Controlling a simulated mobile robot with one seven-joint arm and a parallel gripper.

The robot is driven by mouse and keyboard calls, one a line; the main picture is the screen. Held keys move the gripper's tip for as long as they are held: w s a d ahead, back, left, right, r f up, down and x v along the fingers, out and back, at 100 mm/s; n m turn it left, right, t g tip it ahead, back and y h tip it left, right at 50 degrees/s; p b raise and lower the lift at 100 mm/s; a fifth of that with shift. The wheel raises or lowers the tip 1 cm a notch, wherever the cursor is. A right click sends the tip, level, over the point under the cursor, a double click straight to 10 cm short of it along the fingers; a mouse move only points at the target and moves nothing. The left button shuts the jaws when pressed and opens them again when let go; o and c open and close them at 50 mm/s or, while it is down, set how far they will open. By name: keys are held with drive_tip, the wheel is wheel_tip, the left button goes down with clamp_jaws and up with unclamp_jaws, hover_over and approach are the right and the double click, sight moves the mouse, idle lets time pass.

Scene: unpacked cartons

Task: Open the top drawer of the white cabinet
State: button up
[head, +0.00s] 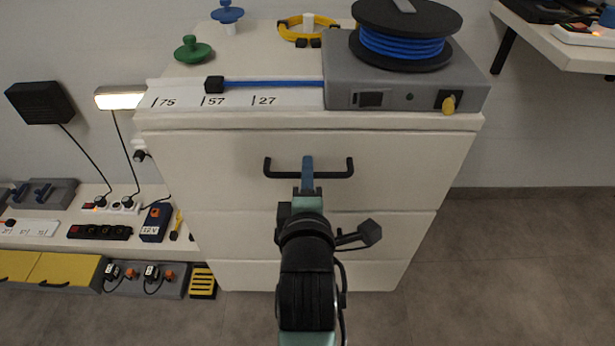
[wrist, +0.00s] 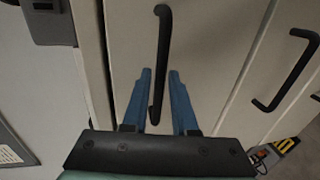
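The white cabinet (head: 170,125) stands in the middle of the head view. Its top drawer (head: 400,160) looks closed, its front level with the cabinet. The black bar handle (head: 333,175) of the top drawer runs across its upper part. My gripper (head: 308,163) is at the handle, with its blue fingers upright in the head view. In the wrist view the top drawer handle (wrist: 162,45) runs between the two blue fingers (wrist: 160,82), with a gap on each side. The gripper is open and grips nothing. Whether a finger touches the drawer front cannot be told.
A grey box with a blue cable reel (head: 405,45) stands on the cabinet top. A second handle (wrist: 290,70) shows on the lower drawer. A low shelf with sockets and lamps (head: 90,225) is at the left. The floor (head: 520,250) at the right is clear.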

drive_tip(key=shift+w, duration=0.2)
clamp_jaws()
idle(1.4)
